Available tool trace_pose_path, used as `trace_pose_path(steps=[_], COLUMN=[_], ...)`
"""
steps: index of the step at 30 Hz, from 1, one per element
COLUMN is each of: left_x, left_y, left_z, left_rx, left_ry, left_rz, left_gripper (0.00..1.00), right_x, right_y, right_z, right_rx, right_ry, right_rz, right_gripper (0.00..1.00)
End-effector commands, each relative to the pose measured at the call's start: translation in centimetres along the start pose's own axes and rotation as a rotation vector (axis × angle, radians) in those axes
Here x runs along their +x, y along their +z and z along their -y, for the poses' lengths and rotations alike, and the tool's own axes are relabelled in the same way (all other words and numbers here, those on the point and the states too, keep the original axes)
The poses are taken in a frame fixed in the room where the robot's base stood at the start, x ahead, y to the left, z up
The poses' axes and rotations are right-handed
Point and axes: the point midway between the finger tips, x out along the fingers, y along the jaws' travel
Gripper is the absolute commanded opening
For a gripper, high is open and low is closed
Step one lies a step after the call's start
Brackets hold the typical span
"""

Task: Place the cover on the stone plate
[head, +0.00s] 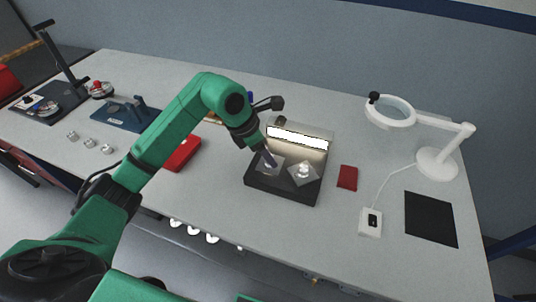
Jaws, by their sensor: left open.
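My left gripper (270,160) reaches down to a dark tray (284,195) under a lit bar, and its jaws are open. Its tips are at the left of two grey square metal pieces (265,170), partly covering it; I cannot tell whether they touch. The second square piece (303,174), with a bright raised middle, lies to the right in the same tray. Either could be the cover; I cannot tell which. A flat black square (431,219) lies at the right of the table and may be the stone plate. My right gripper is not in view.
A red block (347,178) and a white switch box (370,221) lie between tray and black square. A white magnifier lamp (438,160) stands behind. A red case (184,154), a blue fixture (127,113) and small metal parts (89,143) are left.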

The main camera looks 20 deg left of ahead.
Motion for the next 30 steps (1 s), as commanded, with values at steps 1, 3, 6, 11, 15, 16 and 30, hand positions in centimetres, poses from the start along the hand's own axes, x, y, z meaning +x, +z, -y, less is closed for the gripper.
trace_pose_path(steps=[1,3,6,11,15,16,30], left_x=[-0.9,-2.8,-5.7,-9.3,-10.6,-10.7,-11.7], left_y=[-0.1,-0.1,0.0,0.0,-0.1,-0.1,0.4], left_z=[-0.1,-0.1,-0.1,0.0,0.0,0.1,0.1], left_rx=[0.003,0.002,0.002,0.001,0.001,0.001,0.002], left_ry=[0.006,0.007,0.006,0.004,0.001,0.000,0.000], left_rz=[0.002,0.003,0.003,0.000,-0.001,-0.001,-0.001], left_gripper=[0.60,0.60,0.60,0.60,0.60,0.60,0.60], right_x=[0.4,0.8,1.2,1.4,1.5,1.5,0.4], right_y=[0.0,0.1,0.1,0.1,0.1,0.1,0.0], right_z=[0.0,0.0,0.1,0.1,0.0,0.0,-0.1], right_rx=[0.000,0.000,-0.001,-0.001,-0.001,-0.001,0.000], right_ry=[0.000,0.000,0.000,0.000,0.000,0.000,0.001], right_rz=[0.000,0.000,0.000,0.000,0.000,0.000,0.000], right_gripper=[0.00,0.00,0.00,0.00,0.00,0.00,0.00])
